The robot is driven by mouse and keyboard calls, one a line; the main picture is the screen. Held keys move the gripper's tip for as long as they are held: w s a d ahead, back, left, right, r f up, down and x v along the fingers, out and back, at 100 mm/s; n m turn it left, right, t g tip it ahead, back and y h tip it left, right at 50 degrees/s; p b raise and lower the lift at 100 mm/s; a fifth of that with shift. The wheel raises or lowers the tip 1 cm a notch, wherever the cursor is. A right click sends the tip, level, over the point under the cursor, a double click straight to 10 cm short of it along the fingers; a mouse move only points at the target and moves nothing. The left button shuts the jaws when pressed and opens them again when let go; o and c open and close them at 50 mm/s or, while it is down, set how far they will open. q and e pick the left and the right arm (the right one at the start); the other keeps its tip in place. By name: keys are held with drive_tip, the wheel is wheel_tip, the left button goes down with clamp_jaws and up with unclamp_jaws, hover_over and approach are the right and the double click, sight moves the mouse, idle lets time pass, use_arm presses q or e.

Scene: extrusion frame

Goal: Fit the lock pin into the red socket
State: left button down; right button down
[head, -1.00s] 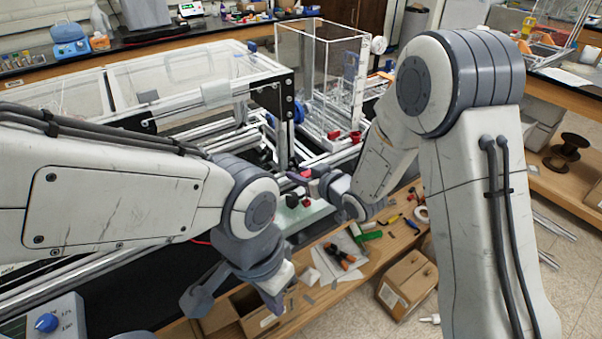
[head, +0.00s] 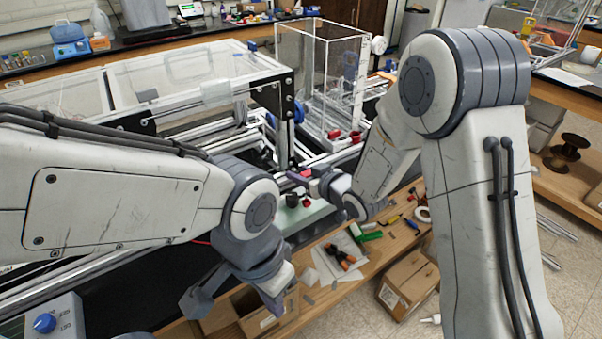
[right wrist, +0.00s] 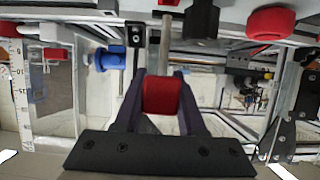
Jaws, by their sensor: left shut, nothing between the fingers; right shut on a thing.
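My right gripper (right wrist: 160,95) is shut on the red grip of the lock pin (right wrist: 161,97). The pin's grey shaft points away from the fingers, toward the top of the right wrist view. A small red part (right wrist: 169,3), perhaps the red socket, shows at the top edge in line with the shaft. It is mostly cut off, and I cannot tell whether the tip touches or enters it. In the head view the right gripper (head: 306,174) is beside the frame's dark upright, with the pin largely hidden. My left gripper (head: 272,305) is shut and empty, low over the bench front.
A black part (right wrist: 201,18) and a round red knob (right wrist: 271,22) lie close right of the shaft. Orange-handled pliers (head: 340,257) and an open cardboard box (head: 268,312) are in front.

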drive_tip(key=shift+f+b, duration=1.25)
idle(0.4)
drive_tip(key=shift+c, duration=2.1)
unclamp_jaws()
drive_tip(key=b+v, duration=0.6)
drive_tip(key=v, duration=0.4)
drive_tip(key=shift+s, duration=0.15)
drive_tip(key=shift+d+r, duration=0.1)
